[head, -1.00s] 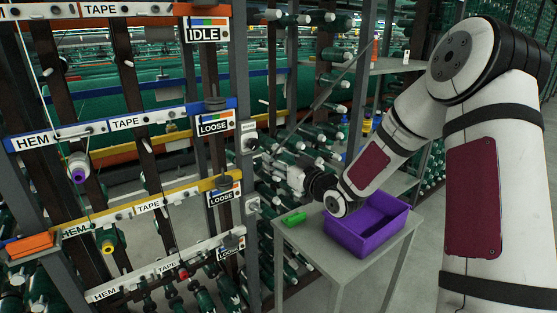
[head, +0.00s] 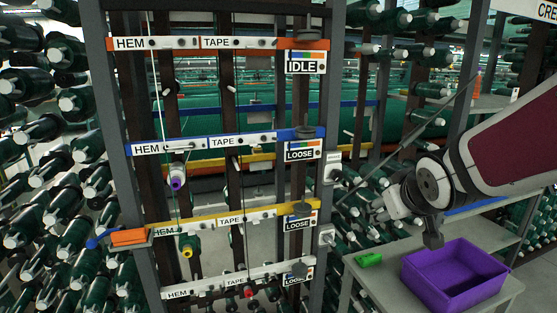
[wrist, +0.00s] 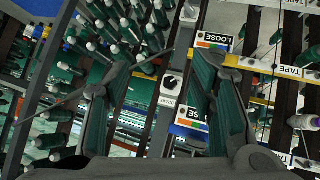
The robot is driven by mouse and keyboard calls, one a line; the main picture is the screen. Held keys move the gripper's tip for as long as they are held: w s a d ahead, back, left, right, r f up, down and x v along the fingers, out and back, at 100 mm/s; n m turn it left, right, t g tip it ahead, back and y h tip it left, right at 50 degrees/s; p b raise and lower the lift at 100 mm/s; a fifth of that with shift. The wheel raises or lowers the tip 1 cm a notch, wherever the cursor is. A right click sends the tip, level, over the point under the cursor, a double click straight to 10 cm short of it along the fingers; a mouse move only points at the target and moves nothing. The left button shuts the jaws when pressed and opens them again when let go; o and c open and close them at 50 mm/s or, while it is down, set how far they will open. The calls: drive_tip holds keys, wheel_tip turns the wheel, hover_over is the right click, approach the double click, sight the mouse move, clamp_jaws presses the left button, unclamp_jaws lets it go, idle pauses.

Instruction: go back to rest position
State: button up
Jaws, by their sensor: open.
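My gripper (head: 384,210) is at the right of the head view, in front of the creel bobbins and above the level of the small grey table. In the wrist view my gripper (wrist: 155,72) shows two dark fingers spread wide apart, with nothing between them. The fingers point toward the rack post and its LOOSE signs. In the head view my white arm with a dark red panel reaches in from the right edge.
A purple bin (head: 455,277) and a green block (head: 369,259) sit on the grey table (head: 385,290) below my gripper. The labelled rack (head: 235,220) with HEM, TAPE, IDLE and LOOSE signs stands left of it. An orange block (head: 128,237) is at its left side. Bobbins crowd both sides.

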drive_tip(key=s+a+m+g, duration=0.1)
drive_tip(key=s+a+g, duration=0.1)
drive_tip(key=s, duration=1)
drive_tip(key=s+a+m+g+y, duration=0.1)
drive_tip(key=s+a+g, duration=0.1)
drive_tip(key=s, duration=1.1)
drive_tip(key=shift+r+g, duration=0.3)
drive_tip(key=shift+g, duration=0.2)
